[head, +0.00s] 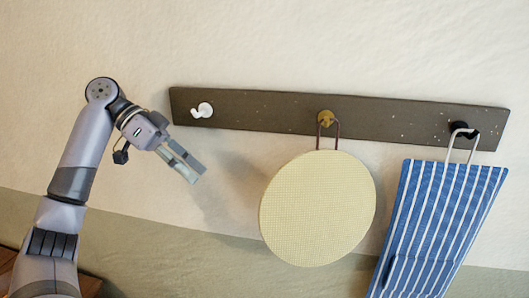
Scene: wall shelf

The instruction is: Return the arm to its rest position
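My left arm (86,150) comes up from the lower left and bends at its elbow. My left gripper (195,175) points down and right, below the white hook (202,110). Its two fingers lie close together and look shut, with nothing seen between them. It is apart from the hooks and from the hanging things. My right gripper is out of view.
A dark rail (260,113) on the wall carries three hooks. The white hook is empty. A round cream pad (318,208) hangs by its loop on the brass hook (326,118). A blue striped cloth (435,230) hangs on the black hook (463,129).

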